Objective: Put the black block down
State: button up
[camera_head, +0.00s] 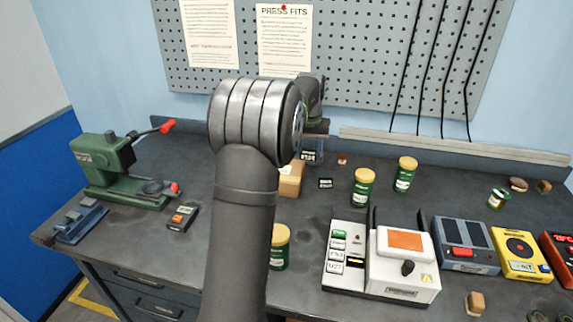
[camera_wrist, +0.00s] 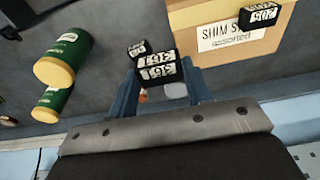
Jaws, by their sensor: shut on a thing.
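My gripper (camera_wrist: 158,88) is shut on a black block (camera_wrist: 160,70) with white markings on its faces. The held block also shows in the head view (camera_head: 309,157), behind the cardboard box and below my wrist. A second black block (camera_wrist: 138,50) is just beyond the held one in the wrist view; it lies on the bench in the head view (camera_head: 326,183). A third black block (camera_wrist: 262,15) is on the cardboard box (camera_wrist: 212,58). The height of the held block above the bench is hard to tell. My arm hides part of the box in the head view.
Green jars with yellow lids (camera_head: 363,188) stand right of the box, with another (camera_head: 280,247) nearer. A white device (camera_head: 402,262) and coloured boxes fill the right side. A green press (camera_head: 108,165) stands left. The dark bench (camera_head: 325,208) has some bare room in the middle.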

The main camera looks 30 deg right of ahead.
jog(key=w+f, duration=0.1)
jog(key=w, duration=0.1)
jog(key=w+a+f, duration=0.1)
jog(key=w, duration=0.1)
jog(key=w+a+f, duration=0.1)
jog(key=w+f, duration=0.1)
jog(key=shift+w+a, duration=0.15)
jog(key=shift+w, duration=0.05)
jog(key=shift+f, duration=2.05)
jog(key=o, duration=1.2)
jog(key=shift+f, duration=0.2)
jog(key=shift+r, duration=0.15)
jog(key=r, duration=0.4)
jog(key=a+r, duration=0.1)
jog(key=r, duration=0.3)
jog(key=s+r, duration=0.1)
jog(key=r, duration=0.3)
jog(key=shift+s+a, duration=0.1)
jog(key=shift+a, duration=0.05)
jog(key=shift+f, duration=0.1)
